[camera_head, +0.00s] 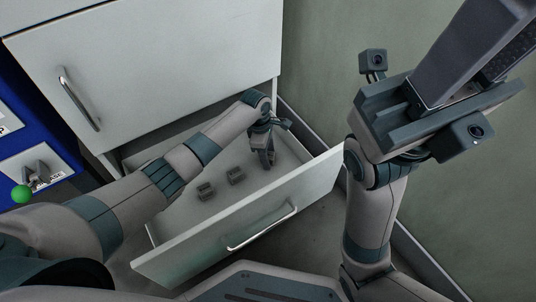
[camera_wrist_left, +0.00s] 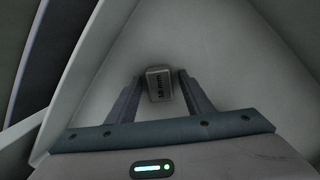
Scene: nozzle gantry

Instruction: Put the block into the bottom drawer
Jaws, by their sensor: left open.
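The bottom drawer (camera_head: 240,225) is pulled open, with its front panel and bar handle facing me in the head view. My left gripper (camera_head: 267,160) points down into its far right part. Narrow gaps show on both sides of the block, which is over or on the pale drawer floor; I cannot tell which. My right gripper (camera_head: 490,45) is raised at the upper right, partly cut off by the frame.
A blue unit (camera_head: 35,105) with a green knob (camera_head: 22,194) stands at left. A green-grey wall is at right.

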